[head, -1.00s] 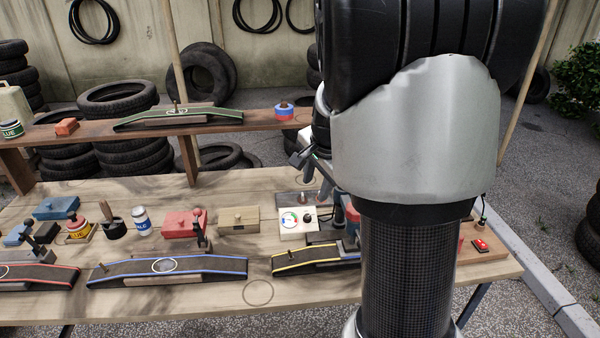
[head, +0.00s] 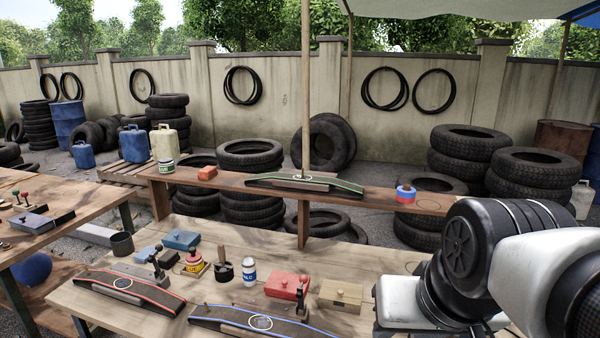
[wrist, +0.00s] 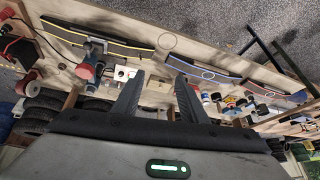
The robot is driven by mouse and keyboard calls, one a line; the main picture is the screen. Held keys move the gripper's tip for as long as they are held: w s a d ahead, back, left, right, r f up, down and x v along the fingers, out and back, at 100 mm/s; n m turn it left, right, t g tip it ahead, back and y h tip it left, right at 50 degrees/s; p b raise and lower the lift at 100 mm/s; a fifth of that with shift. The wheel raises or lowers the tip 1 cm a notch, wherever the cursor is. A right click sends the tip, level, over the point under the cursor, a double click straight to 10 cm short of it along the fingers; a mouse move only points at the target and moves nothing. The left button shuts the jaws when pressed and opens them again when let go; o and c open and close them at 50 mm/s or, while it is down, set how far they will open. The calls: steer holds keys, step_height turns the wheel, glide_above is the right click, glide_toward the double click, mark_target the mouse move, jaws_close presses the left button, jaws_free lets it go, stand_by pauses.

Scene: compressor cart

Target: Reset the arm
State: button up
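My gripper (wrist: 158,92) shows in the wrist view with its two dark fingers spread apart and nothing between them. It is above the workbench, which appears tilted in that view. In the head view my arm fills the lower right corner and the gripper itself is out of sight. The workbench (head: 225,232) carries a red-edged ramp (head: 130,290), a blue-edged ramp (head: 262,322), a red box (head: 287,286) and a tan box (head: 341,296). A yellow-edged ramp (wrist: 98,38) shows in the wrist view and is hidden behind my arm in the head view.
A raised shelf (head: 225,182) along the bench's back holds a green-edged ramp (head: 305,187), an orange-red block (head: 207,173) and a blue-and-red roll (head: 405,194). A second table (head: 85,212) stands at left. Tyre stacks (head: 250,190) stand behind the shelf.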

step_height(320, 180, up, 14)
steer(key=s+p, duration=0.1)
steer(key=p, duration=1.2)
steer(key=shift+s+f+n+p, duration=0.2)
steer(key=shift+s+n+p, duration=0.05)
steer(key=shift+n+p, duration=0.15)
